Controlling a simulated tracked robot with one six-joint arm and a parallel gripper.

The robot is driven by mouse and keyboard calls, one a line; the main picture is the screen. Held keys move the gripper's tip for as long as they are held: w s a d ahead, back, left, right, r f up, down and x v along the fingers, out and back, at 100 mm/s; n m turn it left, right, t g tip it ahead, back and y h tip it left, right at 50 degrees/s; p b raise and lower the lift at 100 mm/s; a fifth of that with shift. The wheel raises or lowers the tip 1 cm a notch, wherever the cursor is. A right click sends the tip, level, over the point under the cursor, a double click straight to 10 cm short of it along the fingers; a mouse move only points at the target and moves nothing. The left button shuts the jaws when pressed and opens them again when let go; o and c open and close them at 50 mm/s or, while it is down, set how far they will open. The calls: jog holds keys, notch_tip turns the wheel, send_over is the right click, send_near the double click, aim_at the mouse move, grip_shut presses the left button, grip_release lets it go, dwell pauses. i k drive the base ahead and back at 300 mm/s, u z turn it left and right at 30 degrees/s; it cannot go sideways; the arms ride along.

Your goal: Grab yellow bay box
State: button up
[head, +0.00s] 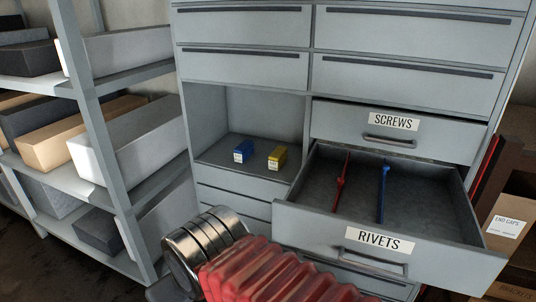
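The yellow box (277,158) is small, with a white label on its front. It stands on the floor of an open bay (215,160) in the grey cabinet, towards the bay's right side. A similar blue box (243,151) with a white label stands to its left, with a gap between them. Nothing covers the yellow box in the head view. My arm, with a red ribbed sleeve and a metal joint, shows at the bottom, below and in front of the bay. My gripper's fingers are not visible, so I cannot see its state.
The rivets drawer (372,244) is pulled out right of the bay, holding a red tool (341,182) and a blue tool (383,192). The screws drawer (395,131) is above it. Shelving with boxes (105,150) stands left. A brown end caps carton (506,222) is at right.

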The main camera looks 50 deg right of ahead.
aim_at(276, 159)
jog(key=z, duration=0.2)
jog(key=i, duration=0.8)
jog(key=z, duration=0.5)
jog(key=i, duration=0.7)
jog(key=z, duration=0.45)
